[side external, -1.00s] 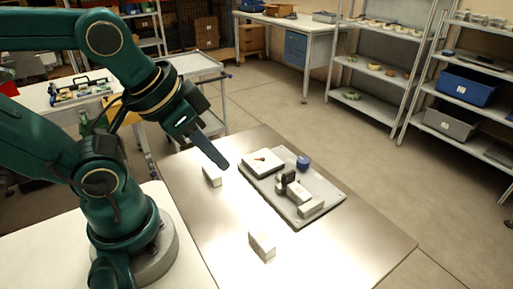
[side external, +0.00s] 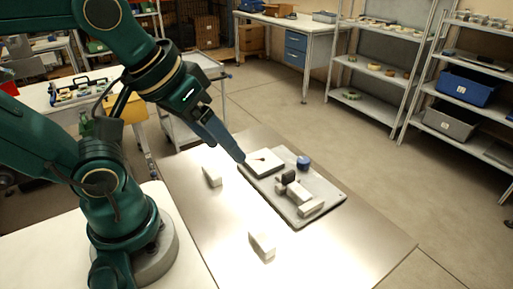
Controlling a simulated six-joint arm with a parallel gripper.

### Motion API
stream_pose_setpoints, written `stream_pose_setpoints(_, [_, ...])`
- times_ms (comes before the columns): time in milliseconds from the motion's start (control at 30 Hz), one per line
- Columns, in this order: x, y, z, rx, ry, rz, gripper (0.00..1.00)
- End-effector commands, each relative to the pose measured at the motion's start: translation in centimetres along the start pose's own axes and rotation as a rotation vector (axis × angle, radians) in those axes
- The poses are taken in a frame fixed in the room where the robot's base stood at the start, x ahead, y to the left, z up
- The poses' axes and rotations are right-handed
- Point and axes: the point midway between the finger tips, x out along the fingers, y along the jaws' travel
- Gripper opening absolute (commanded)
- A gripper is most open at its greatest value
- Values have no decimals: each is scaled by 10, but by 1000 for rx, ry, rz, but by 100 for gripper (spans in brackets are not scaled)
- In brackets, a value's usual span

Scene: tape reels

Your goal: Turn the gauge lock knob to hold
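A grey fixture plate (side external: 325,190) lies on the metal table. On it are a pale square block (side external: 262,162) with a small dark pointer-like mark, a blue round knob (side external: 303,162), and a dark upright piece (side external: 289,176) beside pale blocks (side external: 298,192). I cannot tell for sure which part is the gauge lock knob. My gripper (side external: 241,159) points down and right, its tip near the left edge of the square block in the picture. It appears above the plate; contact cannot be told. The fingers overlap from this side, so their opening is hidden.
Two loose pale blocks lie on the metal table (side external: 330,255), one left of the plate (side external: 212,176) and one in front (side external: 262,244). The right and front of the table are clear. Shelves and a bench stand well behind.

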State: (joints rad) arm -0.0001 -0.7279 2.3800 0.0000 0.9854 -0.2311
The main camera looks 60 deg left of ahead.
Motion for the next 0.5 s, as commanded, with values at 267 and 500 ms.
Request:
stream_pose_setpoints(267, [-18,12,-71,-352,-37,-25,70])
stream_pose_setpoints(500, [1,19,-132,-638,-103,-82,70])
